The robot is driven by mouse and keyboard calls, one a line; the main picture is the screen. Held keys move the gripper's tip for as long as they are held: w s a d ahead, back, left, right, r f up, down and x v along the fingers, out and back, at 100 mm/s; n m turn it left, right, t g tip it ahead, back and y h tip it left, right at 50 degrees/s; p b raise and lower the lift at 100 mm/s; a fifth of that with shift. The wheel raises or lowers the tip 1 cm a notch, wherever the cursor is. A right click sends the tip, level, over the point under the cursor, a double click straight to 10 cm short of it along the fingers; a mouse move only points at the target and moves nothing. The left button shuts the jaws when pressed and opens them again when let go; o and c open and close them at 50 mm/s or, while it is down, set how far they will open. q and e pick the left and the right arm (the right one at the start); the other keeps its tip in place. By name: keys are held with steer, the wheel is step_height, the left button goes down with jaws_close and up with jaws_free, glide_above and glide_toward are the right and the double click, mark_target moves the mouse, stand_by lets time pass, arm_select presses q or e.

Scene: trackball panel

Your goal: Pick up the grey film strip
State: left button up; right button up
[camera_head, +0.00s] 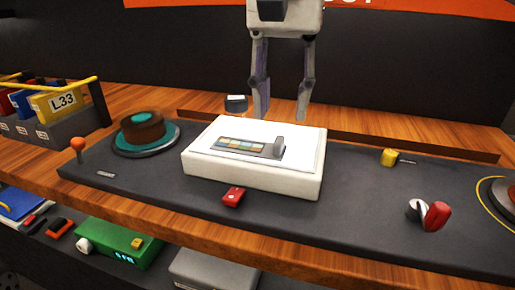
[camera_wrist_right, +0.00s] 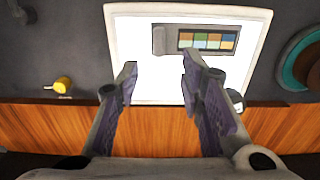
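The grey film strip (camera_head: 240,147) lies flat on the white top of a light box (camera_head: 250,182). It has a row of coloured frames and a grey raised tab at its right end in the head view. The right wrist view also shows the film strip (camera_wrist_right: 207,41) on the light box (camera_wrist_right: 130,30), beyond my fingertips. My right gripper (camera_head: 282,116) is open and empty, with its fingers pointing down behind the box's far edge in the head view. In the wrist view the right gripper (camera_wrist_right: 159,70) has a wide gap between its fingers. My left gripper is not in view.
A brown and teal round knob (camera_head: 142,129) stands left of the box. A red button (camera_head: 233,196) sits in front. A yellow knob (camera_head: 389,157) and a red-and-white switch (camera_head: 433,215) are to the right. A small dark cylinder (camera_head: 236,104) stands behind the box.

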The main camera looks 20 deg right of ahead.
mark_target(281, 135)
step_height(281, 135, down, 5)
steer(key=shift+s+r+b, duration=0.1)
steer(key=shift+b, duration=0.3)
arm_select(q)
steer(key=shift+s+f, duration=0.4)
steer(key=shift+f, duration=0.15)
arm_select(e)
steer(key=shift+c, duration=0.6)
jaws_close()
steer(key=shift+r, duration=0.1)
